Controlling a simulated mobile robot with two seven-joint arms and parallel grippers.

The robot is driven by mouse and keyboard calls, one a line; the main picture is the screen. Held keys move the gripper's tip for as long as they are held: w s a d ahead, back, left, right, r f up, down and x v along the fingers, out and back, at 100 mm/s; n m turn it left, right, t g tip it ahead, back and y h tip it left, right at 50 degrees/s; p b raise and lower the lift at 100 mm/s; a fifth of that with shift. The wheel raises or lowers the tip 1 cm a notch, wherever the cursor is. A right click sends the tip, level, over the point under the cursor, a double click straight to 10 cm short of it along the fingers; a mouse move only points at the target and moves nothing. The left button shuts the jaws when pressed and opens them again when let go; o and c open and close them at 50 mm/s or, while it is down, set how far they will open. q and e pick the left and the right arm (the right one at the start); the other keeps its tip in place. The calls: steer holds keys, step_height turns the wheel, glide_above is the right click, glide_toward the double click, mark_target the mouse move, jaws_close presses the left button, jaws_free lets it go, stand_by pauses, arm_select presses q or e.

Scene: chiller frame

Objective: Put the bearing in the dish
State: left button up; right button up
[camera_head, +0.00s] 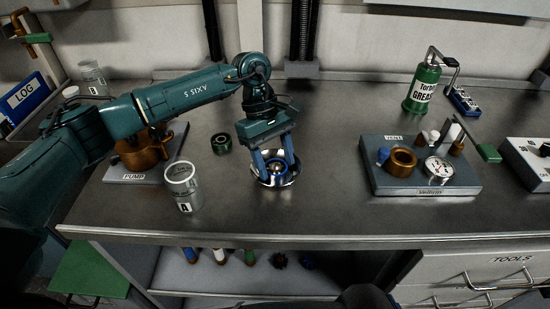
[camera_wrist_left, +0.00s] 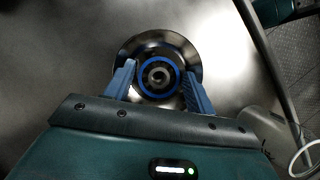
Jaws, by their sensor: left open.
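A blue-ringed bearing (camera_wrist_left: 159,76) sits inside a shiny round metal dish (camera_wrist_left: 160,40) in the left wrist view. In the head view the dish (camera_head: 277,185) stands on the bench near the middle, with the bearing (camera_head: 275,170) partly hidden between the fingers. My left gripper (camera_head: 274,174) points down over the dish with its blue fingers open. One finger is on each side of the bearing; whether they touch it I cannot tell. My right gripper is not in view.
A dark green-rimmed ring (camera_head: 221,143) lies left of the dish. A clear jar marked A (camera_head: 183,188) stands nearer the front edge, by the pump plate (camera_head: 125,172). The valve board (camera_head: 430,190) is to the right, with bare bench between it and the dish.

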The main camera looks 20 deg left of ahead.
arm_select(q)
steer(key=b+v, duration=0.2)
steer(key=v, duration=1)
